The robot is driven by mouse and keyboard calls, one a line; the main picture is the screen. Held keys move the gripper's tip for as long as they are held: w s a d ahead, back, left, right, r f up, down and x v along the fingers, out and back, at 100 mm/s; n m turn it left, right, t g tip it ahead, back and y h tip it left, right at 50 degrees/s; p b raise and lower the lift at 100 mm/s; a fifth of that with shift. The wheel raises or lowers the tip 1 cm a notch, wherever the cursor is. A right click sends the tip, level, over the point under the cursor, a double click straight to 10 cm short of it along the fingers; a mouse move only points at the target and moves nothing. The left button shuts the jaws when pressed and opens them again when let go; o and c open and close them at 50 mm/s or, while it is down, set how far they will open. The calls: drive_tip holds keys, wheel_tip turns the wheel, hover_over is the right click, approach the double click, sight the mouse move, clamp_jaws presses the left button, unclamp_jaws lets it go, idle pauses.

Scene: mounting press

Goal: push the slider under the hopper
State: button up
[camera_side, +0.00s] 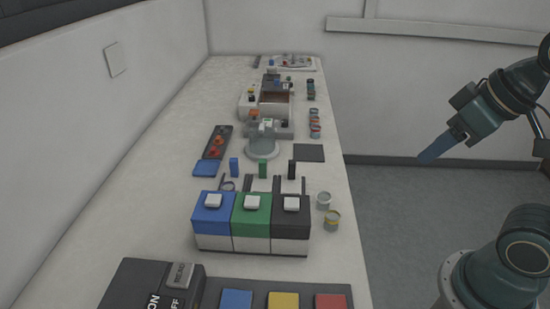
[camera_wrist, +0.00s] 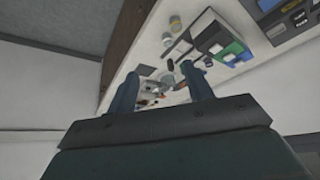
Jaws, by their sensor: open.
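Three box-shaped hoppers stand side by side on the bench in the side view: a blue hopper (camera_side: 211,219), a green hopper (camera_side: 250,222) and a black hopper (camera_side: 290,222), each with a white block on top. Behind them are what look like sliders with upright tabs: blue (camera_side: 233,167), green (camera_side: 263,168) and black (camera_side: 292,169). Their lower parts are partly hidden by the hoppers. My gripper (camera_side: 428,158) is in the air right of the bench, apart from everything. In the wrist view my gripper (camera_wrist: 160,82) has its two fingers apart, with nothing between them.
A white cup (camera_side: 324,200) and a yellow-banded can (camera_side: 332,219) stand right of the black hopper. A panel with coloured pads (camera_side: 262,286) and a black switch box (camera_side: 150,284) are in front. Other equipment crowds the bench behind the sliders. The bench's right edge borders open floor.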

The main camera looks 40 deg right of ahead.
drive_tip(key=shift+c, duration=1)
drive_tip(key=w+r+m, duration=0.1)
drive_tip(key=w+r, duration=0.1)
drive_tip(key=w, duration=0.4)
drive_tip(key=w+r+m, duration=0.2)
drive_tip(key=w+r, duration=0.1)
drive_tip(key=w, duration=0.4)
drive_tip(key=m+g+h, duration=0.2)
drive_tip(key=m+h, duration=0.1)
drive_tip(key=m, duration=0.3)
hover_over(233, 160)
drive_tip(key=s+a, duration=0.3)
wheel_tip(233, 160, down, 16)
drive_tip(key=f, duration=0.1)
drive_tip(key=shift+s+r, duration=0.1)
drive_tip(key=shift+r, duration=0.15)
drive_tip(key=x, duration=1.3)
drive_tip(key=shift+s+d+f, duration=0.15)
drive_tip(key=shift+d+f, duration=0.05)
drive_tip(key=shift+f, duration=0.25)
